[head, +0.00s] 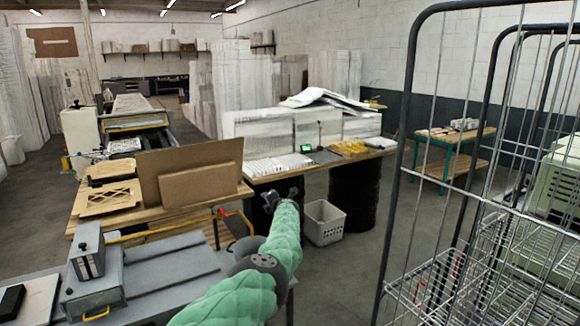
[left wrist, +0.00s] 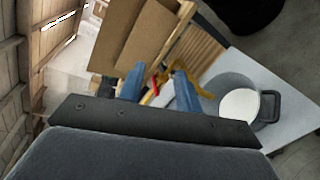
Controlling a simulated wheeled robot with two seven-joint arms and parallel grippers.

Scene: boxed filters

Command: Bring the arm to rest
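My left arm, in a green padded sleeve, reaches up from the bottom of the head view. My left gripper (head: 281,197) is small and dark at its end, held in the air in front of the packing bench. In the left wrist view the two blue fingers of this gripper (left wrist: 158,80) stand apart with nothing gripped between them. The gripper's dark body fills the bottom of that view. My right gripper is in neither view.
A wire roll cage (head: 405,150) stands close on the right. A grey workbench (head: 170,268) is at lower left, with brown cardboard panels (head: 200,186) behind it. A white basket (head: 324,222) stands on the floor beyond my gripper. Open floor lies between basket and cage.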

